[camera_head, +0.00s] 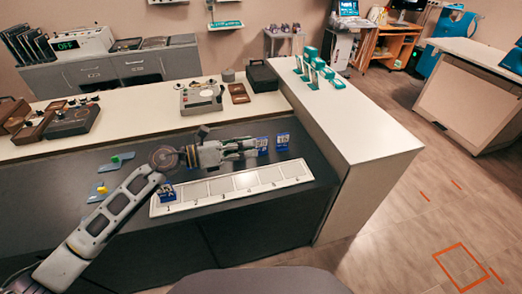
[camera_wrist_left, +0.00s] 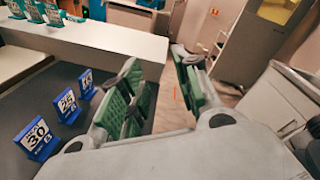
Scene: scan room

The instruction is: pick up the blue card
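In the head view, two small blue cards stand on the dark counter, one at the fingertips of my left gripper (camera_head: 241,148) and partly covered (camera_head: 262,143), the other to its right (camera_head: 282,141). Another blue card (camera_head: 167,193) stands at the left end of the white numbered strip (camera_head: 245,181). The left wrist view shows three upright blue cards with white number panels: a near one reading 30 (camera_wrist_left: 37,138), a middle one reading 25 (camera_wrist_left: 67,105) and a farther one (camera_wrist_left: 86,83). My left gripper's green-padded fingers (camera_wrist_left: 165,90) are apart with nothing between them. My right gripper is out of view.
A white ledge (camera_head: 345,115) with several green-and-white holders bounds the counter on the right. Grey-blue plates with yellow and green pieces (camera_head: 115,162) lie to the left. A grey device (camera_head: 200,98) and a black box (camera_head: 262,76) stand behind.

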